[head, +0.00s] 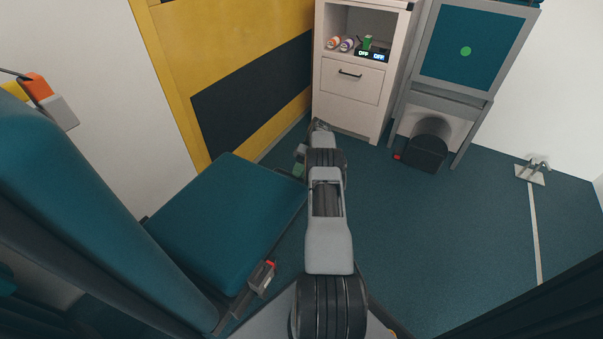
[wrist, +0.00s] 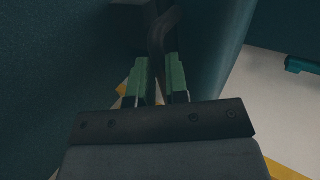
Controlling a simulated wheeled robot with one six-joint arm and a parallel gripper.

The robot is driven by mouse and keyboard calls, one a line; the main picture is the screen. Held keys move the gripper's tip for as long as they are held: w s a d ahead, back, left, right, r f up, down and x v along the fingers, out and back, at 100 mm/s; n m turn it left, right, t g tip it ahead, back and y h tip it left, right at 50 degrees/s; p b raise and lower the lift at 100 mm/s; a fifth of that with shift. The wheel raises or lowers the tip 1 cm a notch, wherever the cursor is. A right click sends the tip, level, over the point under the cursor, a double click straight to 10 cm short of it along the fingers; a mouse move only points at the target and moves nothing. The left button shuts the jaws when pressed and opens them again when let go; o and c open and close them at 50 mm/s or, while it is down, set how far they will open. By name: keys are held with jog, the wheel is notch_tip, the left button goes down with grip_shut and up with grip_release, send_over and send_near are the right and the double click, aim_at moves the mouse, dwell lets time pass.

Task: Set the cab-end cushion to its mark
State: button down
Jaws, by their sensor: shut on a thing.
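A teal seat cushion (head: 225,220) lies flat at the left of the head view, with a teal backrest (head: 60,190) beside it. Another teal pad (head: 485,45) stands upright in a grey frame at the upper right, with a green dot on it. I cannot tell which is the cab-end cushion. My gripper (head: 299,162) is at the far right edge of the flat cushion, partly hidden by my arm. In the wrist view, its green fingers (wrist: 160,82) are shut on a dark curved bar (wrist: 160,38) between teal surfaces. The mark cannot be made out for certain.
A pale cabinet (head: 352,85) with a drawer stands ahead, small items on its shelf. A dark cylindrical thing (head: 425,148) is under the upright pad. A buckle (head: 262,276) sits at the cushion's near edge. The teal floor (head: 455,230) at the right is mostly clear.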

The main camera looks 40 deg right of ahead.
jog(key=f, duration=0.2)
jog(key=shift+s+f+b, duration=0.3)
jog(key=shift+f, duration=0.05)
jog(key=c, duration=1.1)
grip_release()
jog(key=shift+w+a+f, duration=0.1)
jog(key=shift+w, duration=0.05)
